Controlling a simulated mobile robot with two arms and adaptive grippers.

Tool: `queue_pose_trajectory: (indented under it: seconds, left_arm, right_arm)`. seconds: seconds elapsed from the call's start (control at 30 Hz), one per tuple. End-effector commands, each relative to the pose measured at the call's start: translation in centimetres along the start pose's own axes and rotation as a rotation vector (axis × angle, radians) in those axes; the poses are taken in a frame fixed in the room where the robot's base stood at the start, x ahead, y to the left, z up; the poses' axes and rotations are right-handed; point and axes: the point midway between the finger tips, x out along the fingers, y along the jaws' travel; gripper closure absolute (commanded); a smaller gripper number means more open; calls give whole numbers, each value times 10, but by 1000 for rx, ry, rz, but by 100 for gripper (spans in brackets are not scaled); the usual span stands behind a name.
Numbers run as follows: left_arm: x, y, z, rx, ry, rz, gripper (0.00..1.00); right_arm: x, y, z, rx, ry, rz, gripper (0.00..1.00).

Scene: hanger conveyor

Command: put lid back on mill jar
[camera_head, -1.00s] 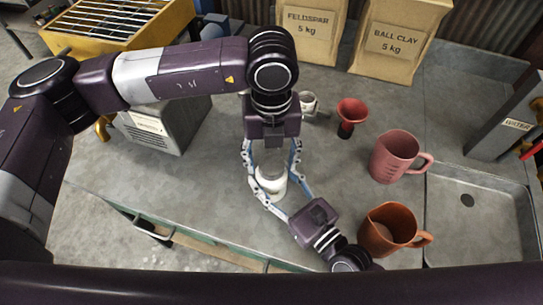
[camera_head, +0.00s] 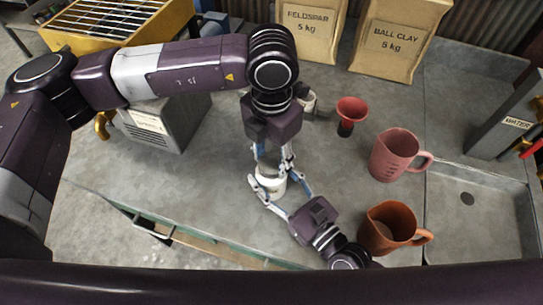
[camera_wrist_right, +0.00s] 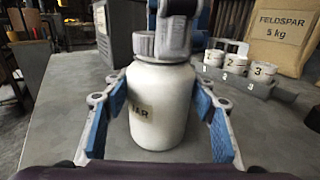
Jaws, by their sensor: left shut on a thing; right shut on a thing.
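The white mill jar (camera_wrist_right: 160,108) stands upright on the bench, its label partly hidden, and shows in the head view (camera_head: 271,187). My right gripper (camera_wrist_right: 160,125) is shut around its sides, one blue-padded finger on each side; it comes from the lower right in the head view (camera_head: 272,178). The grey ribbed lid (camera_wrist_right: 143,44) is at the jar's mouth, partly hidden by my left gripper (camera_wrist_right: 178,35). My left gripper, also in the head view (camera_head: 271,163), points down from above and is shut on the lid. I cannot tell whether the lid is fully seated.
A pink jug (camera_head: 392,156) and an orange jug (camera_head: 385,232) stand to the right, before the sink (camera_head: 480,215). A red funnel-like cup (camera_head: 351,109) stands behind. Numbered white jars (camera_wrist_right: 235,63) and the feldspar bag (camera_wrist_right: 281,35) are behind. A grey machine (camera_head: 172,125) is left.

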Motion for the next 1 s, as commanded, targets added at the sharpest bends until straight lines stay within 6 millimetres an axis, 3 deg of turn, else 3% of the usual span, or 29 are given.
queue_pose_trajectory:
  seconds: [1.0]
  left_arm:
    - [1,1,0,1864,3,3,89]
  right_arm:
    - [0,0,0,0,1,0,100]
